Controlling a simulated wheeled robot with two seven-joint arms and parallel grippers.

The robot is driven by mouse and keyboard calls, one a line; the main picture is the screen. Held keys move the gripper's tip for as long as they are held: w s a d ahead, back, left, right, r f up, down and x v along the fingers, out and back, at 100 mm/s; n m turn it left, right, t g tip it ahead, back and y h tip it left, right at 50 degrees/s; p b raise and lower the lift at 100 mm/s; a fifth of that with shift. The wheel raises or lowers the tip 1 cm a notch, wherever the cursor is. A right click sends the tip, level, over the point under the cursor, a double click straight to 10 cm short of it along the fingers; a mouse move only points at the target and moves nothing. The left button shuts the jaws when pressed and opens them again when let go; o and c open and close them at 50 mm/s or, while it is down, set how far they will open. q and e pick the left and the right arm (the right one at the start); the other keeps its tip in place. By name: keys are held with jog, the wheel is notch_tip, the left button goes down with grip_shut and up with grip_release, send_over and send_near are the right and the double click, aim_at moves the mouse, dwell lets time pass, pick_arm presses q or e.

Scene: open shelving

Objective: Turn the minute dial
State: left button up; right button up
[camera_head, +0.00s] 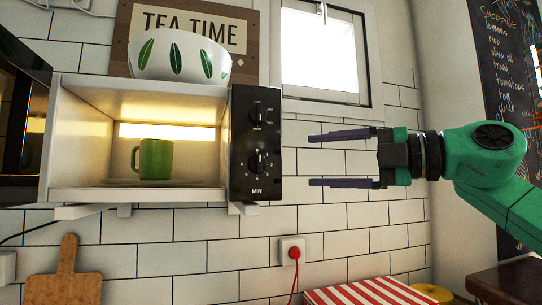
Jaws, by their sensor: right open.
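The minute dial (257,163) is the lower black knob, above the word MIN, on the black control panel (268,192) at the right of an open white microwave (135,195). A second knob (257,113) sits above it. A green mug (157,158) stands inside the lit microwave. My right gripper (317,160) is open and empty, to the right of the panel. Its two dark fingers point left, one above and one below the dial's height, apart from the panel in the picture. My left gripper is out of view.
A white bowl with green leaves (180,58) sits on top of the microwave. A window (320,50) is behind. A red plug (294,252) with a cord is in the wall socket below.

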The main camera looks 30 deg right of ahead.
aim_at(262, 164)
jog(key=p+x, duration=0.1)
jog(key=x, duration=0.2)
jog(key=p+x, duration=0.2)
jog(key=x, duration=0.2)
jog(key=p+x, duration=0.2)
jog(key=x, duration=0.1)
jog(key=shift+w+d, duration=0.25)
jog(key=shift+w, duration=0.2)
jog(key=shift+w+a+f, duration=0.1)
jog(key=shift+w+a, duration=0.05)
jog(key=shift+a, duration=0.15)
jog(key=shift+c, duration=0.3)
